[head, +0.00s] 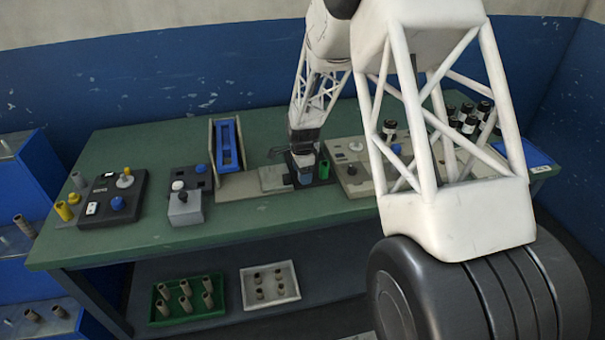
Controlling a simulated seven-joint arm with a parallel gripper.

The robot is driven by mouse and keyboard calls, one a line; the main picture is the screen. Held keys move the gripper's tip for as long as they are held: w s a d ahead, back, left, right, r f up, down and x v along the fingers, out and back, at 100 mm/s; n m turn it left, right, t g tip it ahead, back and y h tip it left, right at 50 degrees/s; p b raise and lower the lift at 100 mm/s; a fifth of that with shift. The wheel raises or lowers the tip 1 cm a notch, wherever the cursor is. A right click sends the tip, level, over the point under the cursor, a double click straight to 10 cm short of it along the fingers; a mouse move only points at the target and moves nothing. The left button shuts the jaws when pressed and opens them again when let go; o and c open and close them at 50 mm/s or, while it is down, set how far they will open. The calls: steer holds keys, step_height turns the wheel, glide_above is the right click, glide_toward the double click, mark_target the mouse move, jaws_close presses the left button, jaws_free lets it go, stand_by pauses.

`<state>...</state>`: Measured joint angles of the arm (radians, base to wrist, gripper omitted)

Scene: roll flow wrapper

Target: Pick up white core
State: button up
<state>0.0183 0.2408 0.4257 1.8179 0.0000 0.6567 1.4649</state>
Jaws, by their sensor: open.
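I cannot pick out a white core with certainty. A pale grey cylinder (77,180) stands at the left end of the green bench, beside yellow cylinders (65,209). My gripper (304,168) points down over the middle of the bench, at a dark fixture. It is open; its fingertips are small and dark, and the gap between them is hard to see. A blue cylinder (306,178) is right below or in front of the gripper; I cannot tell whether they touch. A green cylinder (324,169) stands just to its right.
A blue frame (229,145) in an upright beige holder stands left of the gripper. Control boxes (112,198) sit further left. Black-and-white rolls (468,122) stand at the back right. Green (187,300) and white trays (270,285) with tan cores are on the lower shelf.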

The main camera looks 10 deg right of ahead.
steer(key=shift+f, duration=0.1)
steer(key=shift+c, duration=0.2)
steer(key=c, duration=1)
